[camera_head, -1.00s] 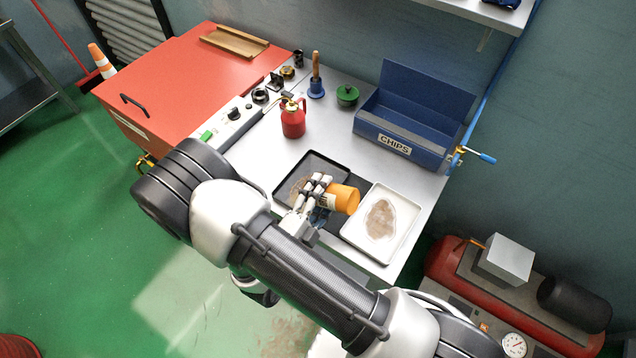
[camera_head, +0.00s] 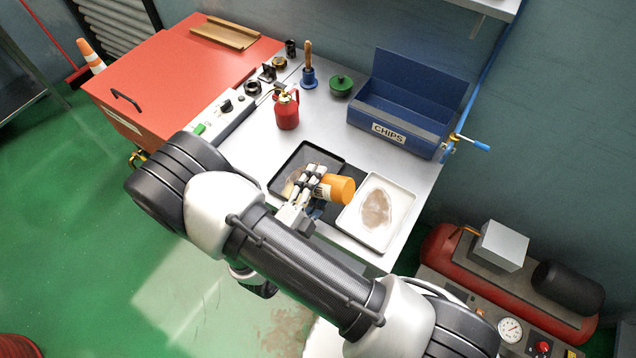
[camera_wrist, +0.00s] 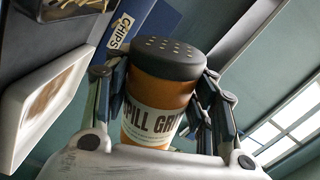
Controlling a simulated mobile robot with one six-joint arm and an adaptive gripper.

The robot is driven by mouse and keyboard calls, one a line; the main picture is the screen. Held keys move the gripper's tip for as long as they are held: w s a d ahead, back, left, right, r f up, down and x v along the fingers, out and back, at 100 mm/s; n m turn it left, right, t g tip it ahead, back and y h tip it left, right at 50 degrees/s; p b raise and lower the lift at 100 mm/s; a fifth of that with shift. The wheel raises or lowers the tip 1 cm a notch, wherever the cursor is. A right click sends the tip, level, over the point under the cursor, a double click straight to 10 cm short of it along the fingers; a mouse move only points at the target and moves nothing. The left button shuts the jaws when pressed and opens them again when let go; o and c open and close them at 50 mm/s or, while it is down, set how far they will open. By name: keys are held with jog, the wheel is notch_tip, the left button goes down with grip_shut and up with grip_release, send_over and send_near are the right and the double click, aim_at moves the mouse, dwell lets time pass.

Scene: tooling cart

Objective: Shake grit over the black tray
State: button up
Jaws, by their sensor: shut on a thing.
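An orange shaker (camera_head: 337,188) with a label reading in part "PILL GR" is held in my gripper (camera_head: 311,187). In the wrist view the shaker (camera_wrist: 156,98) stands between my fingers, its dark perforated cap toward the top of the picture. In the head view it lies tilted on its side, pointing right, over the right part of the black tray (camera_head: 330,153) and near the white tray's left edge. A patch of brownish grit shows in the black tray, partly hidden by my gripper. No falling grit can be made out.
A white tray (camera_head: 398,228) with a brownish patch lies right of the black tray.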

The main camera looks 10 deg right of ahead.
jog(key=shift+x, duration=2.2)
jog(key=shift+d, duration=0.25)
jog(key=shift+p+x, duration=0.3)
jog(key=shift+x, duration=1.85)
jog(key=shift+d, duration=0.15)
jog(key=shift+x, duration=2.15)
jog(key=shift+w+a+b, duration=0.2)
jog(key=shift+w+a, duration=0.45)
jog(key=shift+a, duration=0.2)
jog(key=shift+w+a+b, duration=0.2)
jog(key=shift+w+a, duration=0.45)
jog(key=shift+a, duration=0.15)
jog(key=shift+p+v, duration=0.3)
jog(key=shift+v, duration=2)
